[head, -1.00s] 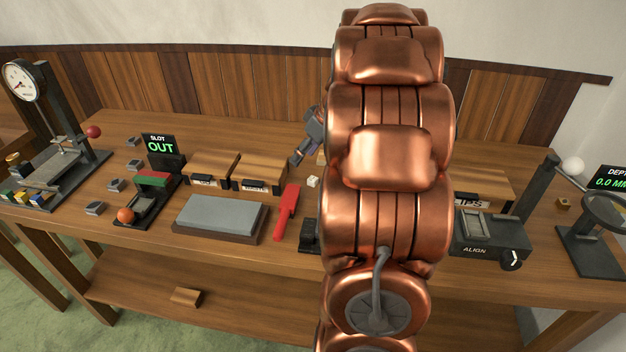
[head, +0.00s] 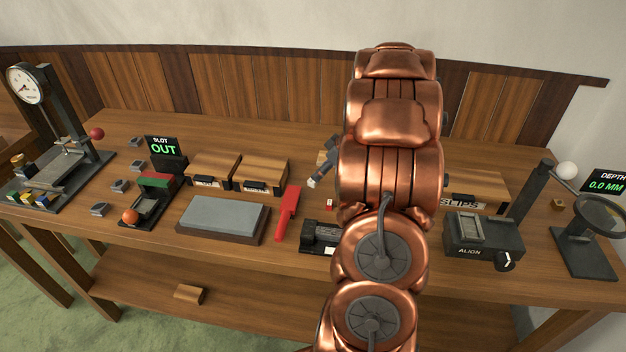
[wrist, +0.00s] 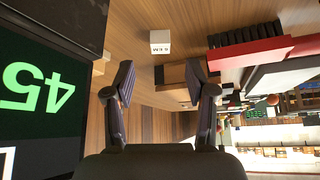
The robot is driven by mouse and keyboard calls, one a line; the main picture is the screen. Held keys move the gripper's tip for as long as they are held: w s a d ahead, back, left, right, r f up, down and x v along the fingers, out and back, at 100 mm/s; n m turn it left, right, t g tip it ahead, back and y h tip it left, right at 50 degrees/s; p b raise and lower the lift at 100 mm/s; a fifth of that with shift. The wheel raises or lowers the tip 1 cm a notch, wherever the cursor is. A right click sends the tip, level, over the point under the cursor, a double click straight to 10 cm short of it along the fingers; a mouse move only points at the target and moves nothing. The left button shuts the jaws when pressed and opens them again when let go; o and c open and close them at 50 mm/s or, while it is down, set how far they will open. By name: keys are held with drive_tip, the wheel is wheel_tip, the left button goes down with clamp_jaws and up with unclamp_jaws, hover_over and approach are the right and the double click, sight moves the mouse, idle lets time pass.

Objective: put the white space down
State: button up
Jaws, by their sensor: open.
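A small white block with dark lettering (wrist: 160,42) sits on the bench's wooden top in the wrist view; I take it as the white space. In the head view it shows as a small pale patch (head: 312,183) at the end of my gripper (head: 322,172), partly covered. In the wrist view my gripper (wrist: 160,85) has its two dark fingers spread apart, with nothing between the tips. The block is beyond the fingertips and apart from them. My copper arm hides the bench's middle in the head view.
A black device (head: 318,238) is at the front, and the ALIGN fixture (head: 483,240) is to the right. A green-digit display (wrist: 40,90) is close by in the wrist view.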

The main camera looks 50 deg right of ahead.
sight(313, 182)
drive_tip(key=shift+p+x, duration=0.85)
drive_tip(key=shift+x, duration=2.05)
drive_tip(key=shift+c, duration=0.2)
clamp_jaws()
